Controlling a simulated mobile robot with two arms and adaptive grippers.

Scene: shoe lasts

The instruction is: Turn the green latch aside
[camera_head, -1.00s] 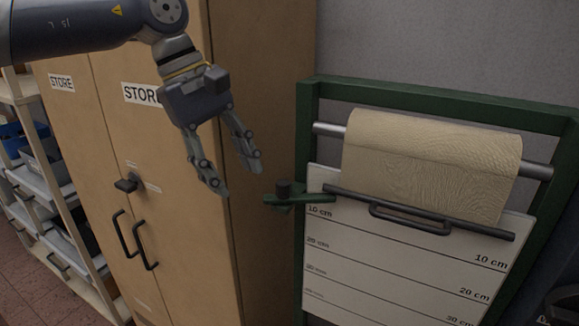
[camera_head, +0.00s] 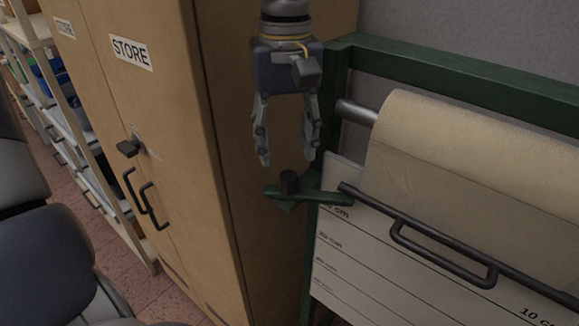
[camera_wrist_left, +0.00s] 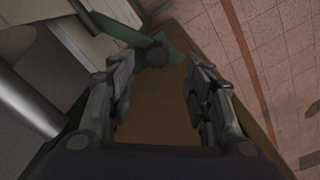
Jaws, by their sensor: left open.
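The green latch (camera_head: 312,195) is a flat bar with a dark round knob (camera_head: 289,181), mounted at the left post of the green frame (camera_head: 335,105). Its right end reaches over the edge of the white measuring board (camera_head: 333,262), by the dark bar. My left gripper (camera_head: 286,162) points down just above the knob, open and empty, its fingers apart and not visibly touching the latch. In the left wrist view the latch (camera_wrist_left: 130,38) and its knob (camera_wrist_left: 157,54) lie beyond and between the fingertips (camera_wrist_left: 160,65). My right gripper is not in view.
A tan roll (camera_head: 470,165) hangs on a metal rod in the frame. A dark bar with a handle (camera_head: 440,255) crosses the board. A wooden store cabinet (camera_head: 220,150) stands close at the left, with shelving (camera_head: 70,135) beyond it.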

